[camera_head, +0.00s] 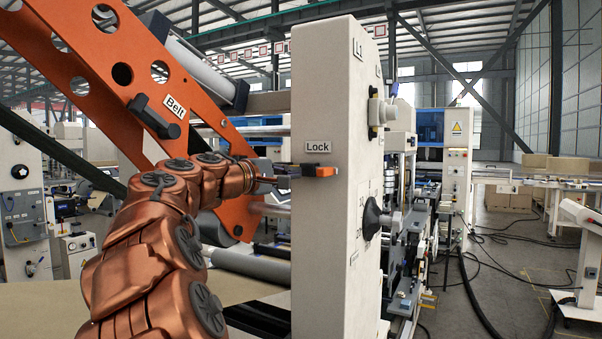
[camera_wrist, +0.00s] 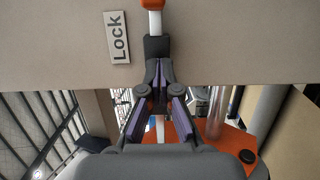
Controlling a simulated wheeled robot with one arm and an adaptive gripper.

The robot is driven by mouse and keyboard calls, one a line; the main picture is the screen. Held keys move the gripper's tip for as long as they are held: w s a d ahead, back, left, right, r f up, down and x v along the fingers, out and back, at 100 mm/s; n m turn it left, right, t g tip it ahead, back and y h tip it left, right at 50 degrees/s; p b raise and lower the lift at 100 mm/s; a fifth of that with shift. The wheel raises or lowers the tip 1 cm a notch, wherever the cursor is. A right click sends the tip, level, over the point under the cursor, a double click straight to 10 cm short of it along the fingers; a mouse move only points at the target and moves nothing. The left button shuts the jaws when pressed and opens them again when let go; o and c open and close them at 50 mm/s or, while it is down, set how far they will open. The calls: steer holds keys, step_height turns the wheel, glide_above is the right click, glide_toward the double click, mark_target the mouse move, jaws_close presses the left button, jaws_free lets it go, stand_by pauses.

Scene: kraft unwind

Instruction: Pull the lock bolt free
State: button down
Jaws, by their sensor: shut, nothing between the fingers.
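The lock bolt shows an orange end (camera_head: 326,171) on the pale upright housing (camera_head: 330,230), just below the "Lock" label (camera_head: 318,147). In the wrist view its orange end (camera_wrist: 153,4), a white shaft (camera_wrist: 155,22) and a dark block (camera_wrist: 156,46) line up at the top middle. My gripper (camera_head: 277,180) is at the left edge of the housing, level with the bolt. In the wrist view my gripper's fingertips (camera_wrist: 158,68) are together, at the near end of the dark block. They hold nothing. I cannot tell whether they touch the block.
An orange arm marked "Belt" (camera_head: 100,70) slants down behind my arm, with a dark handle (camera_head: 155,117) on it. A black knob (camera_head: 372,219) projects from the housing's right side. Cables (camera_head: 475,290) lie on the floor at right.

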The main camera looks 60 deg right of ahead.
steer(key=b+v, duration=0.2)
steer(key=v, duration=0.7)
steer(key=shift+s+a, duration=0.2)
